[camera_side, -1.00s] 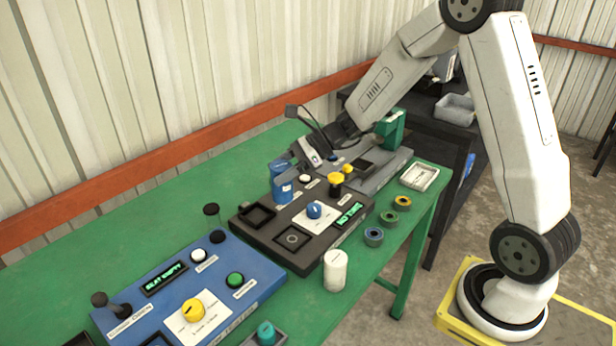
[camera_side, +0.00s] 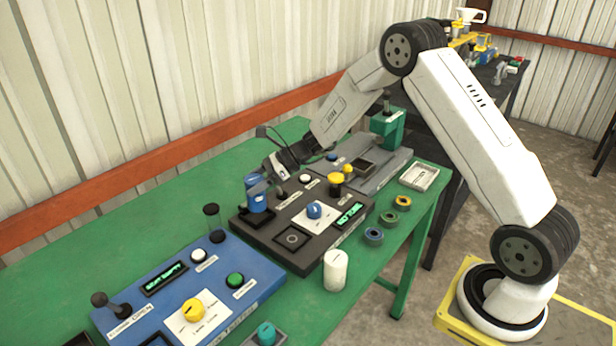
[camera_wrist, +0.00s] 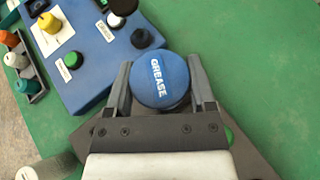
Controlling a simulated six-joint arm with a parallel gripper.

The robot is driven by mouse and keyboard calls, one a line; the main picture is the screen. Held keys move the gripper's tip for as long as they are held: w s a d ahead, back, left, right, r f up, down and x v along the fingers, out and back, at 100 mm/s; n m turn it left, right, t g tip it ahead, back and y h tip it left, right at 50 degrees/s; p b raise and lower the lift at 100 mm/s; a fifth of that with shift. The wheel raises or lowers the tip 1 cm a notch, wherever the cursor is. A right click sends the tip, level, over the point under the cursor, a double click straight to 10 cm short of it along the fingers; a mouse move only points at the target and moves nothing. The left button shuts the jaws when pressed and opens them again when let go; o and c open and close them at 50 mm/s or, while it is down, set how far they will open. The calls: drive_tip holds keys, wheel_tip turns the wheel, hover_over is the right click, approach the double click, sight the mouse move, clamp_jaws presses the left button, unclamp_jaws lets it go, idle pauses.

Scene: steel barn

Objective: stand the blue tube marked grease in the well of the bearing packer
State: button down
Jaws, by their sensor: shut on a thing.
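The blue grease tube (camera_wrist: 160,82) is upright between the two fingers of my gripper (camera_wrist: 160,90), its round top reading GREASE in the wrist view. In the side view my gripper (camera_side: 266,178) comes down from the right and is shut on the tube (camera_side: 257,200). The tube stands over the square well (camera_side: 263,220) at the back left of a dark panel (camera_side: 278,250) with a blue knob, which I take for the bearing packer. Its lower end hides most of the well; I cannot tell whether it is seated. The panel's green display (camera_side: 349,215) seems to read NO TUBE.
A blue panel (camera_side: 245,265) with a lever and yellow knob lies to the left. A grey panel (camera_side: 385,170) is behind to the right. The green table's back left is clear.

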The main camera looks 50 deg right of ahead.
drive_tip(key=shift+w, duration=0.1)
drive_tip(key=shift+w+f, duration=0.2)
drive_tip(key=shift+f, duration=1.6)
drive_tip(key=shift+f, duration=0.15)
unclamp_jaws()
drive_tip(key=shift+d+r, duration=0.15)
drive_tip(key=shift+r, duration=0.1)
drive_tip(key=v, duration=1.1)
drive_tip(key=shift+s+d+r, duration=0.15)
drive_tip(key=shift+s+d, duration=0.1)
